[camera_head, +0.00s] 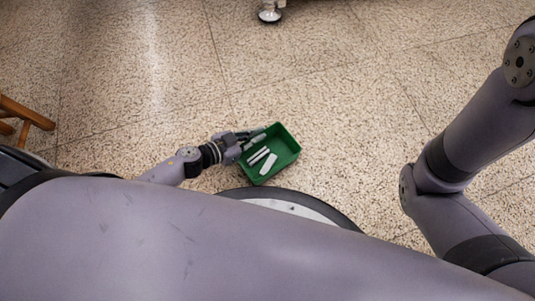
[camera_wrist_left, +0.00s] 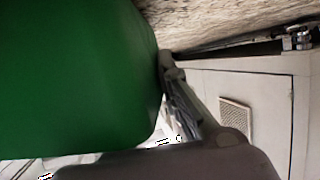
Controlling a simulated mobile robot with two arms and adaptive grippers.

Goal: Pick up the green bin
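The green bin (camera_head: 286,150) is an open rectangular box in the middle of the head view, close to the dark round edge of my base. Several white pieces (camera_head: 263,158) lie inside it. My left gripper (camera_head: 250,139) is at the bin's left wall, with its fingers closed about the rim there. In the left wrist view the bin (camera_wrist_left: 75,75) fills the left side, with a finger along its edge; the other finger is hidden. I cannot tell whether the bin is clear of the floor. My right arm shows at the right, but its gripper is out of view.
Speckled tile floor (camera_head: 330,90) is free beyond the bin. A wooden stool or chair leg (camera_head: 28,115) stands at the far left. A metal foot (camera_head: 269,14) stands at the top. A pale cabinet with a vent (camera_wrist_left: 262,110) shows in the left wrist view.

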